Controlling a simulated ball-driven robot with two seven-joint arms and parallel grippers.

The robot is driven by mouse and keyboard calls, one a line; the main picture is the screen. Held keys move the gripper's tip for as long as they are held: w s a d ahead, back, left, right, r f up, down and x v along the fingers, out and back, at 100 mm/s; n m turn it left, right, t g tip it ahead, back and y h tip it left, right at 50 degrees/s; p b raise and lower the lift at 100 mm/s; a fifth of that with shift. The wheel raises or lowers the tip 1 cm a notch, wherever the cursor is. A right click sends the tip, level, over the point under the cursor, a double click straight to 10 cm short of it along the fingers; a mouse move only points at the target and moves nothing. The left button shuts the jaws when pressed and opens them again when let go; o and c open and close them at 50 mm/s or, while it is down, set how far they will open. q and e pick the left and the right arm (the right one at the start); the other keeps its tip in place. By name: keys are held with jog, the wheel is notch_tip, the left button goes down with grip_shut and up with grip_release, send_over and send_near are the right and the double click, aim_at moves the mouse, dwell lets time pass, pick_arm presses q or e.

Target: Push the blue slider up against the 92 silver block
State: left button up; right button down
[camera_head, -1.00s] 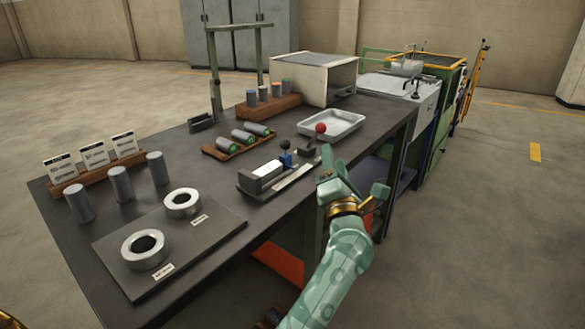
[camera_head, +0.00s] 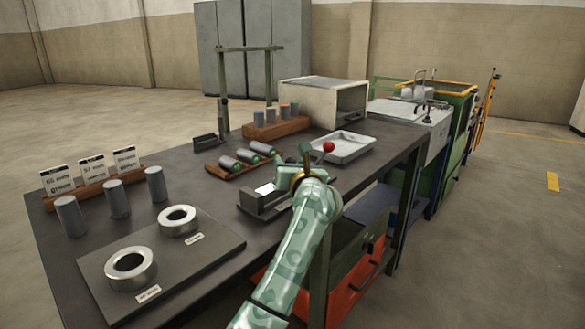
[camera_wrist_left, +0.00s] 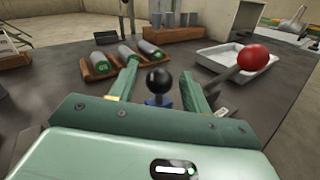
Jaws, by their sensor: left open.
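In the left wrist view the blue slider (camera_wrist_left: 158,101) shows as a small blue part under a black ball knob (camera_wrist_left: 159,80). My left gripper (camera_wrist_left: 163,82) is open, with a finger on either side of the knob; I cannot tell whether they touch it. In the head view my left gripper (camera_head: 305,163) is over the dark fixture (camera_head: 252,207), and my arm hides the slider there. A pale silver block (camera_head: 265,189) sits in the fixture, left of my gripper and partly covered. Its number is not readable. My right gripper is not in view.
A lever with a red ball (camera_head: 328,147) stands close to the right of my gripper. Beyond are a white tray (camera_head: 345,157) and a wooden rack of cylinders (camera_head: 217,171). A plate (camera_head: 110,308) with two metal rings lies at the front left.

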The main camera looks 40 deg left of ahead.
pick_arm(q)
jog(key=shift+x, duration=0.9)
jog(key=shift+w+a, duration=0.1)
jog(key=shift+r, duration=0.1)
grip_shut()
jog(key=shift+s+r+p, duration=0.15)
jog(key=shift+s+p, duration=0.35)
jog(key=shift+s, duration=0.25)
grip_release()
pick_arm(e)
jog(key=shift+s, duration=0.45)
